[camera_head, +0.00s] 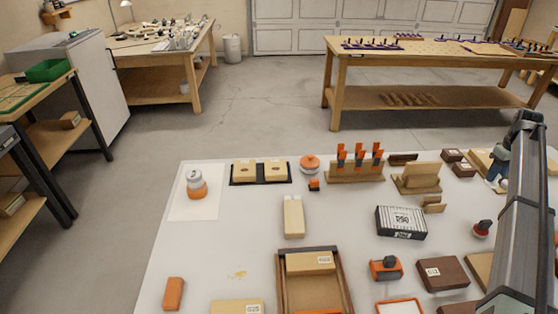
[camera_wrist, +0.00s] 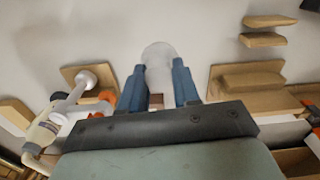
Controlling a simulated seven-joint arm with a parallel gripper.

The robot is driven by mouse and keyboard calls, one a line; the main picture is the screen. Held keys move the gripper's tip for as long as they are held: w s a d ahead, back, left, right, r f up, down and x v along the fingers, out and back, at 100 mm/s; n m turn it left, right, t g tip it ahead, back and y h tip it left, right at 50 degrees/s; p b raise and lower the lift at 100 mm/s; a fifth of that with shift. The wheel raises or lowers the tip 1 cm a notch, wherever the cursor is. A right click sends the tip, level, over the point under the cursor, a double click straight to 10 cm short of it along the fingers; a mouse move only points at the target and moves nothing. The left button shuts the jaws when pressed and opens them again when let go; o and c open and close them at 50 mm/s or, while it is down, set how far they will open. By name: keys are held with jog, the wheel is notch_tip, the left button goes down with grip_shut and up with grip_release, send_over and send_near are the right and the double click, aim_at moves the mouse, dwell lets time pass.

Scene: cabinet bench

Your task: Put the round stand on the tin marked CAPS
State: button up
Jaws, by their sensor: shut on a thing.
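My gripper (camera_wrist: 159,85), with two blue fingers, is shut on a pale round thing (camera_wrist: 160,54), which looks like the round stand. Its lower part is hidden between the fingers. In the head view my gripper (camera_head: 496,180) is at the far right, over the bench's back right part, and the held thing is barely visible there. I cannot read CAPS on anything. A striped black-and-white box (camera_head: 401,222) with a white label lies right of the middle. A white and orange can-like thing (camera_head: 195,184) stands on a white sheet at the far left.
A rack with orange-handled tools (camera_head: 356,165) and a wooden stepped holder (camera_head: 417,178) stand along the back. An open wooden tray (camera_head: 281,285) is at the front. Small blocks lie around. Bare bench top shows at the left front and left of the striped box.

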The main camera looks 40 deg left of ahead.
notch_tip(320, 180, up, 14)
jog(key=a, duration=0.1)
jog(key=s+a+n, duration=0.2)
jog(key=s+a, duration=0.3)
jog(key=a, duration=1)
jog(key=s+a+n, duration=0.3)
jog(key=s+a, duration=0.2)
jog(key=a, duration=1)
jog(key=s+a+n, duration=0.2)
jog(key=s+a, duration=0.4)
jog(key=a, duration=0.8)
jog(key=n, duration=0.8)
send_over(193, 174)
notch_tip(193, 174, down, 4)
jog(key=shift+f, duration=5.65)
jog(key=shift+f, duration=0.15)
